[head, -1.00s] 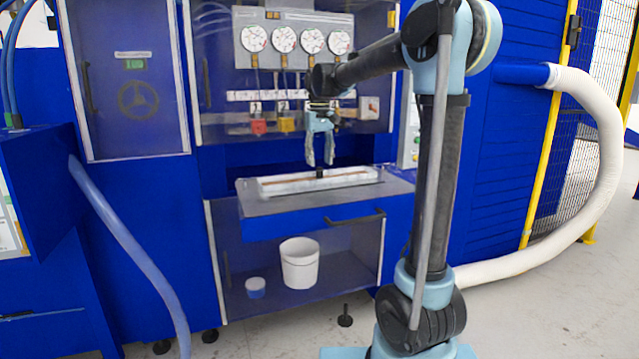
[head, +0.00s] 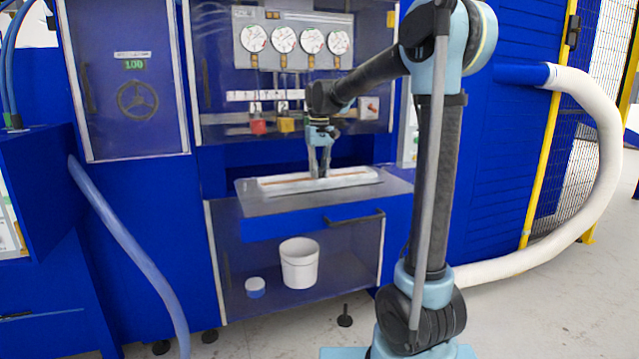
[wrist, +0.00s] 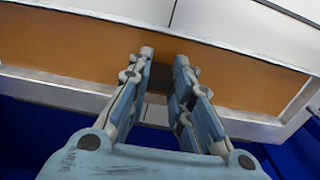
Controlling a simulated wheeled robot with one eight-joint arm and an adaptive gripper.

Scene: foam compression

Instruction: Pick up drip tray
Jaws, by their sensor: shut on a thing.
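The drip tray (head: 352,178) is a long, shallow white tray with a brownish inside, lying on the grey shelf of the blue machine. In the wrist view its brown floor (wrist: 70,50) and white walls run across the picture. My gripper (head: 320,175) points down at the middle of the tray. It is shut on the small dark grip of the tray, which is mostly hidden between the fingers. The fingers also show in the wrist view (wrist: 164,62), with a narrow gap between them. The tray appears to rest on the shelf.
The grey shelf (head: 270,205) has a drawer handle (head: 355,218) at its front. Gauges (head: 285,40) and red and yellow valve parts (head: 258,127) sit above and behind. A white bucket (head: 299,264) and a small tub (head: 255,287) stand in the compartment below.

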